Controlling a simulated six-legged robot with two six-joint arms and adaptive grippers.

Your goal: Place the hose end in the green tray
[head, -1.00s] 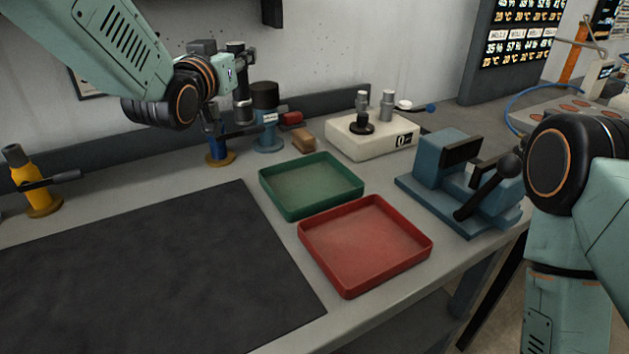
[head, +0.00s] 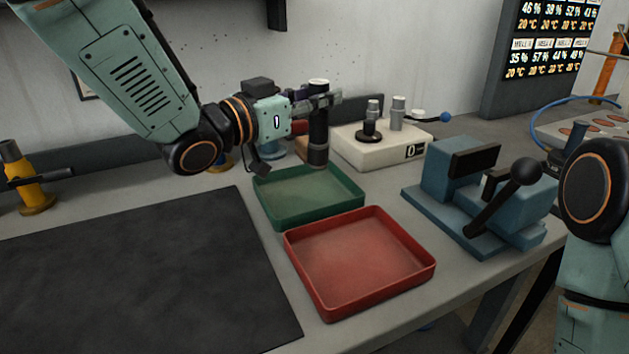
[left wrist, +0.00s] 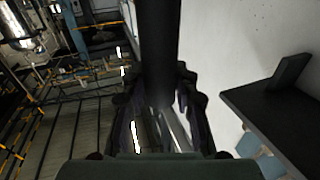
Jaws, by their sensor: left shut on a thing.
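My left gripper (head: 322,101) is shut on the hose end (head: 318,130), a dark upright cylinder with a pale top and a brownish band near its bottom. Its lower end overlaps the far rim of the green tray (head: 311,217) in the head view; I cannot tell whether it is over the tray or just behind it. The green tray is empty. In the left wrist view the hose end (left wrist: 160,45) stands dark between the two fingers. My right gripper is out of view; only part of the right arm shows at the right edge.
An empty red tray (head: 379,301) stands in front of the green one. A white device (head: 377,153) is behind at right, and a blue vise (head: 483,190) stands further right. A dark mat (head: 130,275) covers the left. A yellow fitting (head: 31,180) stands at far left.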

